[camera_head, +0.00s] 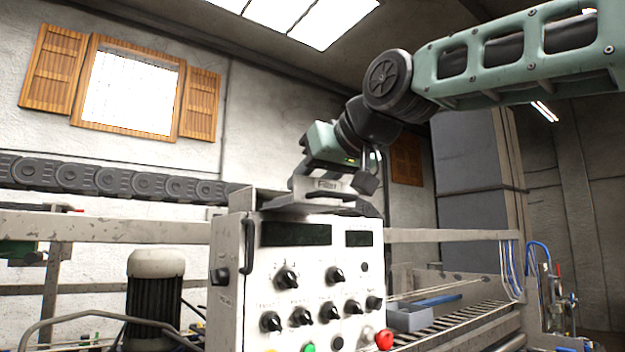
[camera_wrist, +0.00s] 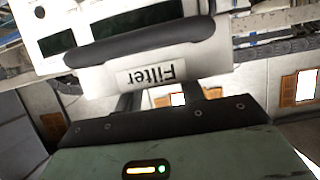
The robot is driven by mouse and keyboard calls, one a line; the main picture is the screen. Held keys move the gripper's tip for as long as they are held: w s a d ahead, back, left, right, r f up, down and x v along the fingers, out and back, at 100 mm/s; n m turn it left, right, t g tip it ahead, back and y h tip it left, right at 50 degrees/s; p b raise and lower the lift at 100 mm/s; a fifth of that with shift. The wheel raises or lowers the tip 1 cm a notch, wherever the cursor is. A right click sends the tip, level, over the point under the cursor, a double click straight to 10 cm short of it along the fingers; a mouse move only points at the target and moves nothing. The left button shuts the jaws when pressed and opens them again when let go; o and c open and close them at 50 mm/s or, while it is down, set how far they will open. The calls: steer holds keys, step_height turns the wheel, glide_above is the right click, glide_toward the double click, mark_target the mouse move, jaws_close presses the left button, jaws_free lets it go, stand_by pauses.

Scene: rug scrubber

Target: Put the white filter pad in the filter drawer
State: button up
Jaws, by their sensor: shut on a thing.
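The filter drawer (camera_head: 327,184) is a pale tray with a "Filter" label and dark handle, at the top of the white control box. In the wrist view its front panel (camera_wrist: 160,72) and black handle (camera_wrist: 145,38) fill the upper middle. My gripper (camera_head: 350,172) is directly over the drawer. Its two dark fingers (camera_wrist: 162,98) stand apart and pass behind the drawer front, not around the handle. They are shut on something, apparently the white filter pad. The pad and the fingertips are hidden behind the drawer front, so I cannot see how it sits.
The control box (camera_head: 305,265) carries dark displays, several black knobs and a red button (camera_head: 384,340). A rail (camera_head: 450,235) runs behind it. A motor (camera_head: 155,295) stands at left, a grey bin (camera_head: 410,318) at right. Space above the box, left of my arm, is free.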

steer(key=shift+f, duration=0.2)
steer(key=shift+f, duration=0.15)
steer(key=o, duration=1)
steer(key=shift+c, duration=0.2)
steer(key=shift+r, duration=0.25)
steer(key=b+v, duration=0.4)
steer(key=v, duration=0.8)
steer(key=shift+d+f, duration=0.1)
